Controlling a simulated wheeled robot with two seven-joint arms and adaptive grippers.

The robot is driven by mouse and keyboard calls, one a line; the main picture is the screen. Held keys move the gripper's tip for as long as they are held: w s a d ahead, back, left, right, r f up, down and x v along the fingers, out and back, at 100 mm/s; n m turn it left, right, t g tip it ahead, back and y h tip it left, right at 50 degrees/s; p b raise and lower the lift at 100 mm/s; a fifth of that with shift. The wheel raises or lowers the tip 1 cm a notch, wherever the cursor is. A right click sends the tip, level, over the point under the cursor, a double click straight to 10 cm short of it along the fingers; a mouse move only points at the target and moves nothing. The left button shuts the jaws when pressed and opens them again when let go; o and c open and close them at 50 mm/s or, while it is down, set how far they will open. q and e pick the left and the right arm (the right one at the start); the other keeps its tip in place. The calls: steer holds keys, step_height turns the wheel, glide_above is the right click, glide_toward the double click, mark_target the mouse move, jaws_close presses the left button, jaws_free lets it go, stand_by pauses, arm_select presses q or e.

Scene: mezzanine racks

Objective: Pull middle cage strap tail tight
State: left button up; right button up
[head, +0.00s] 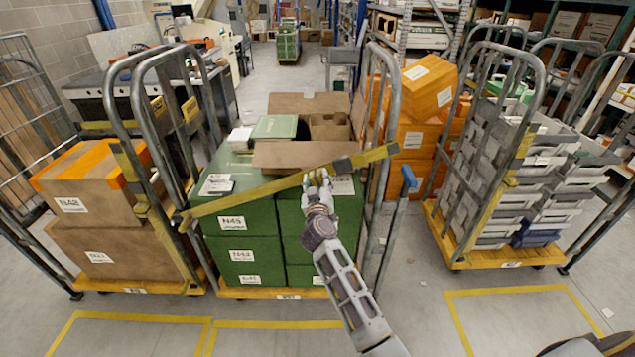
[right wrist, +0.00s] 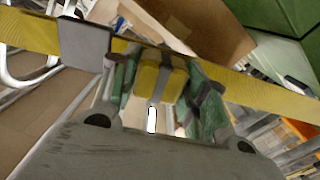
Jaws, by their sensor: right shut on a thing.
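The middle cage (head: 371,120) holds green crates, and a yellow strap (head: 250,192) slants across its open front, rising to the right. A dark buckle (head: 342,165) sits on the strap right of centre; the right wrist view shows it as a grey block (right wrist: 84,45). My right gripper (head: 318,180) is at the strap, just left of the buckle. In the right wrist view its fingers (right wrist: 158,88) are shut on a short yellow piece, the strap tail (right wrist: 160,78), beside the main band. The tail's full length is hidden. My left gripper is out of view.
Green crates (head: 240,222) and an open cardboard box (head: 300,155) stand behind the strap. A cage with brown boxes (head: 110,240) is close on the left; one with grey bins (head: 480,200) stands right. The floor in front (head: 260,340) is clear.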

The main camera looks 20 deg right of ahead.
steer(key=shift+c, duration=0.7)
steer(key=shift+w+a+f+p, duration=0.2)
steer(key=shift+a+p, duration=0.15)
steer(key=shift+a, duration=0.3)
steer(key=a, duration=0.1)
steer(key=a+f+p, duration=0.1)
steer(key=w+a, duration=0.1)
steer(key=a, duration=0.1)
steer(key=shift+f, duration=0.35)
steer(key=shift+w+a+f+p, duration=0.15)
steer(key=shift+a+f+p, duration=0.2)
steer(key=shift+a, duration=0.45)
steer(key=shift+f, duration=0.1)
steer(key=o, duration=1.5)
steer(key=shift+w+a, duration=0.1)
steer(key=shift+c, duration=0.2)
